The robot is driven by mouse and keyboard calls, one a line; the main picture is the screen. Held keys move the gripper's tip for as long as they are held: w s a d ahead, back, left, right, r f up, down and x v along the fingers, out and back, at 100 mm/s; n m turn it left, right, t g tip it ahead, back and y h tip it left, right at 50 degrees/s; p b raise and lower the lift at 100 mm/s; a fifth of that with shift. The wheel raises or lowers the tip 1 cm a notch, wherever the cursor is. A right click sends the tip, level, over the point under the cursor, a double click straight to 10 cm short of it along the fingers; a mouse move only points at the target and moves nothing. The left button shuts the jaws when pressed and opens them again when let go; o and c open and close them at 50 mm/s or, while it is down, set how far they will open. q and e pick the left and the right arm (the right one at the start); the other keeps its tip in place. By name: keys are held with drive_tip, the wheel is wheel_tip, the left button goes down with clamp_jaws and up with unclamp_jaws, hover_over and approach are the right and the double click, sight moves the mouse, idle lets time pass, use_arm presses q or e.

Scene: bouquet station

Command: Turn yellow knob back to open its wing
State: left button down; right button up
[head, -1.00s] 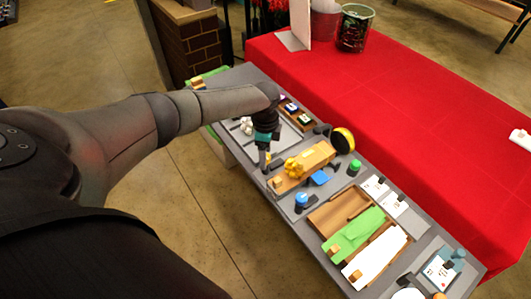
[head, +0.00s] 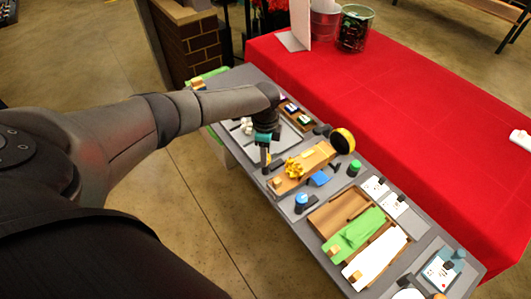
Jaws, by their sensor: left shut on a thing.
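My left gripper (head: 266,160) points down at the near-left edge of the grey work board. It is shut on the yellow knob (head: 268,157), of which only a small yellow patch shows beside the fingers. Just right of it, a tan wooden-looking piece (head: 318,153) lies with a yellow flower cluster (head: 293,167) on it and a small yellow strip (head: 308,153) behind the cluster. I cannot tell clearly which part is the yellow knob's wing. My right gripper is not in view.
A blue knob (head: 302,199), a blue flap (head: 320,179) and a green knob (head: 354,167) are close by. A yellow roll (head: 343,140) stands behind. A wooden tray (head: 325,218) holds green and white pieces. The red table (head: 420,120) is mostly clear.

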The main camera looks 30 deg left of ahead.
use_arm(q)
drive_tip(key=shift+n, duration=0.3)
drive_tip(key=n+p, duration=0.2)
drive_tip(key=shift+r+n, duration=0.1)
drive_tip(key=shift+n, duration=0.3)
drive_tip(key=n+p, duration=0.2)
drive_tip(key=n, duration=0.3)
drive_tip(key=n+p, duration=0.1)
drive_tip(key=n, duration=0.4)
drive_tip(key=shift+p, duration=0.35)
drive_tip(key=n+p, duration=0.1)
drive_tip(key=n, duration=0.3)
drive_tip(key=shift+n, duration=0.4)
drive_tip(key=c, duration=0.5)
unclamp_jaws()
